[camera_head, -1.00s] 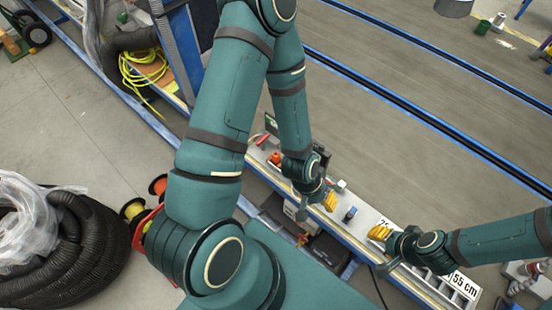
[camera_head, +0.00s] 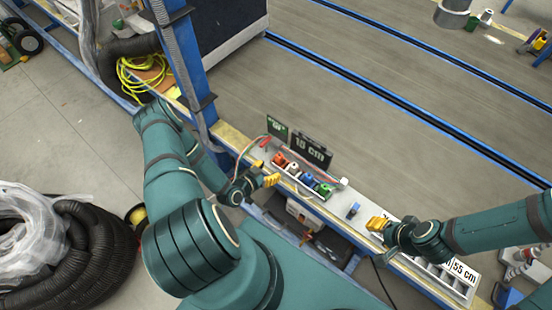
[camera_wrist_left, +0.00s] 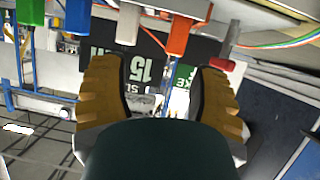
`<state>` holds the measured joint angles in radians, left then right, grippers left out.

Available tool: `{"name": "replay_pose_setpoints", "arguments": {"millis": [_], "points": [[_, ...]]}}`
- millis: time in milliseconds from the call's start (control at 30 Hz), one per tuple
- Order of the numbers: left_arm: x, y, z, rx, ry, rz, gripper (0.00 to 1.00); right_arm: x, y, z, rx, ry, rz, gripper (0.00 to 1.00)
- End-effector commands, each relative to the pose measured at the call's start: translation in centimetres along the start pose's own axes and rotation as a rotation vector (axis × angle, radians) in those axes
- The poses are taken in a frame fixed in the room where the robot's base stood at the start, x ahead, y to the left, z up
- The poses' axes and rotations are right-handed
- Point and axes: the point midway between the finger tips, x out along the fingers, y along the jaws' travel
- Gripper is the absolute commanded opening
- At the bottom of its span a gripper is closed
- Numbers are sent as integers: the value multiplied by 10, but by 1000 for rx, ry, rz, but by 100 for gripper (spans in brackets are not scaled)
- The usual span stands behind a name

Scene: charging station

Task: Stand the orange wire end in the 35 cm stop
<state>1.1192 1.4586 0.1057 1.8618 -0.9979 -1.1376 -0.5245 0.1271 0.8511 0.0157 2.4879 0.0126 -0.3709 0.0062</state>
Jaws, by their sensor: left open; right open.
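The orange wire end (camera_head: 281,159) stands at the left of a row of coloured ends on the narrow bench; it also shows in the left wrist view (camera_wrist_left: 177,36). White (camera_head: 292,168), blue (camera_head: 307,178) and green (camera_head: 324,189) ends stand beside it. My left gripper (camera_head: 265,172) is open and empty, just left of the row; its yellow fingers (camera_wrist_left: 160,100) are spread in the left wrist view. My right gripper (camera_head: 376,224) is above the bench further right, open and with nothing visible in it. A 35 cm label is not readable.
A dark 15 cm sign (camera_head: 312,150) stands behind the row. A small blue piece (camera_head: 353,211) stands between the row and my right gripper. A compartmented rack with a 55 cm label (camera_head: 464,271) lies at the right. Loose wires (camera_head: 243,155) arch near my left gripper.

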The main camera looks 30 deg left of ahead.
Motion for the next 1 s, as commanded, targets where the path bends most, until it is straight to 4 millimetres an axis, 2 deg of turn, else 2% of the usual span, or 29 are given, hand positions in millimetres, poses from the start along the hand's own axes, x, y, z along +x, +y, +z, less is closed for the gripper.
{"name": "replay_pose_setpoints", "arguments": {"millis": [133,267,700,1000], "points": [[-16,-16,12,43,84,-54,62,-3,-1,-2,1,3,0,47],[-15,-20,14,60,111,-67,62,-3,-1,-2,1,4,1,47],[57,-23,6,61,110,-65,62,4,2,2,-1,-4,0,47],[79,-23,2,60,110,-65,62,5,2,3,-2,-6,-1,47]]}}
